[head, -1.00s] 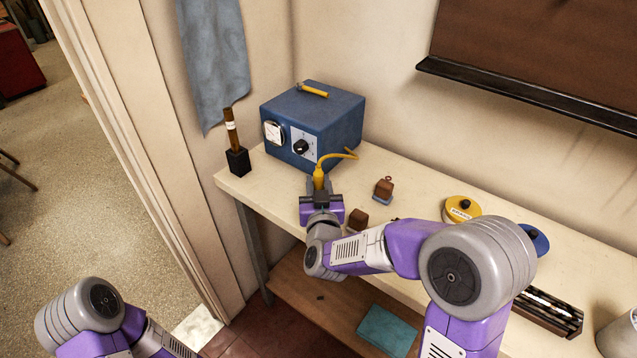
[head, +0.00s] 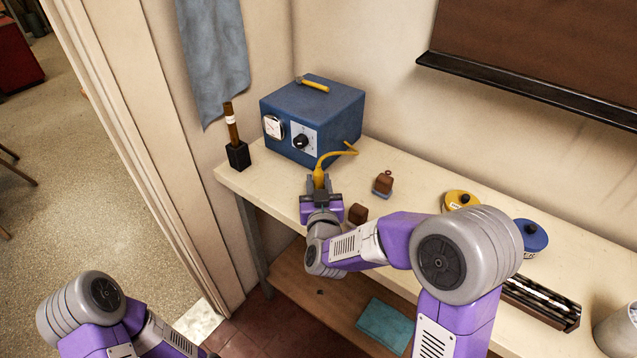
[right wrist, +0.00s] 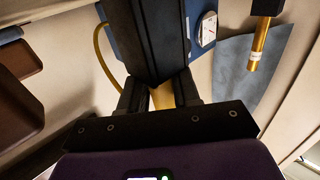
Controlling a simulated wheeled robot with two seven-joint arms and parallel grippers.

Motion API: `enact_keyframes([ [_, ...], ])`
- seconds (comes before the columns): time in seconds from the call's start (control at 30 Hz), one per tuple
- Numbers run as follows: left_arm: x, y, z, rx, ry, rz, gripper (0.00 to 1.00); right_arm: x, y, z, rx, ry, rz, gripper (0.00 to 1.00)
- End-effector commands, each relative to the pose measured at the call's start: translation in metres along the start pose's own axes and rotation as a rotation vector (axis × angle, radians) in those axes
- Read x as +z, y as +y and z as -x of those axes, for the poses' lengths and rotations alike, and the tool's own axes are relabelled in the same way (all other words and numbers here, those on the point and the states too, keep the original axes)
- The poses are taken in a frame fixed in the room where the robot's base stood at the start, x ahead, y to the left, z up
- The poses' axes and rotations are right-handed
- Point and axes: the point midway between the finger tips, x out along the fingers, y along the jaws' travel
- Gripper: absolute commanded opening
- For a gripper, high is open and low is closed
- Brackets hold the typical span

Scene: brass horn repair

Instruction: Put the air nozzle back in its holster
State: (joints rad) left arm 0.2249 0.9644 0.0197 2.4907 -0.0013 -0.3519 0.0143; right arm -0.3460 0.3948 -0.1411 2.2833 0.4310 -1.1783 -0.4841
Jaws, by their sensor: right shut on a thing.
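The yellow air nozzle (head: 319,176) stands near the front of the blue box on the bench, and its thin yellow hose curves back toward the box's right side. My right gripper (head: 318,186) is shut on the nozzle, its dark fingers on either side of it. In the right wrist view, a bit of the yellow nozzle (right wrist: 162,97) shows between the fingers. A large dark shape (right wrist: 156,40) fills the view just beyond them; I cannot tell what it is. I cannot make out an empty holster. Only my left arm shows at lower left; its gripper is out of view.
The blue box (head: 330,105) has a dial, a knob and a small yellow hammer on top. A black block (head: 238,156) holding a brown-and-brass rod stands at its left. Small brown blocks (head: 357,214), a yellow tin (head: 460,200) and a blue tin (head: 531,235) lie to the right.

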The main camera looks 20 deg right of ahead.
Motion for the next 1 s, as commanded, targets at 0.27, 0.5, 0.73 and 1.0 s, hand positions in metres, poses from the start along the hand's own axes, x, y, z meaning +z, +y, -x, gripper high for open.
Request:
enact_keyframes([
  [0.27,0.0,0.003,0.009,0.0,0.0,0.0,0.43,-0.014,0.0,0.0,0.0,0.004,-0.001,0.01],
  [0.5,0.001,0.006,0.016,0.0,0.0,0.0,0.43,-0.024,-0.001,0.0,-0.001,0.004,-0.001,0.01],
  [0.73,0.001,0.008,0.022,0.0,0.0,0.0,0.43,-0.034,-0.001,0.0,-0.001,0.004,-0.001,0.01],
  [1.0,0.001,0.011,0.029,0.0,0.0,0.0,0.43,-0.044,0.0,0.0,0.0,0.005,-0.001,0.01],
])
